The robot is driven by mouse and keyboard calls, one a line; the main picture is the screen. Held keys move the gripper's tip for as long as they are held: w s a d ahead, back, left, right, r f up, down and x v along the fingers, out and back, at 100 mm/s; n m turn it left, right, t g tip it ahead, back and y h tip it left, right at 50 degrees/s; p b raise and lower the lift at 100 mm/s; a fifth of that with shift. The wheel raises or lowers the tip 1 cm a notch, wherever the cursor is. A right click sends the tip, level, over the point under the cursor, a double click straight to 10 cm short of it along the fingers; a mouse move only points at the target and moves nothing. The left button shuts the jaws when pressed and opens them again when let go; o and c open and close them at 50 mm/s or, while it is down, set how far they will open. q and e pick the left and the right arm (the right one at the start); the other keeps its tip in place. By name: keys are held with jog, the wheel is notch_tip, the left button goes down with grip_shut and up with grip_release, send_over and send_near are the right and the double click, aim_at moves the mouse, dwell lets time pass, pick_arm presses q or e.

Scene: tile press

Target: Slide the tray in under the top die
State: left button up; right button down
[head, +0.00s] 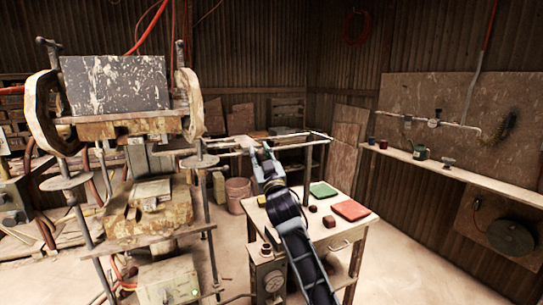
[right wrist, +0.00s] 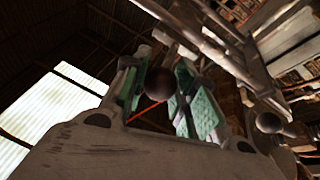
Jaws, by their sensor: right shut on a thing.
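My right gripper (head: 258,148) is at the near side of a pale, flat tray frame (head: 236,143) to the right of the press. In the right wrist view its green fingers (right wrist: 158,92) are closed around a dark round knob (right wrist: 158,83). The tray's rails run from the press out to the right; its exact edges are hard to tell. The top die appears to be the worn yellow-brown block (head: 125,128) under the dark speckled block (head: 115,85). A gap separates it from the lower block (head: 150,218). My left gripper is not in view.
A small table (head: 325,232) with a green pad (head: 322,190), a red pad (head: 350,210) and small dark blocks stands below the rails. A wall shelf (head: 460,172) is at right.

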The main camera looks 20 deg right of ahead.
jog(key=shift+s+a, duration=0.1)
jog(key=shift+a, duration=1.15)
jog(key=c, duration=1.1)
grip_release()
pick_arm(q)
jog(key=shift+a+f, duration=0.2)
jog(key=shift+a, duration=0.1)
pick_arm(e)
jog(key=v, duration=1.2)
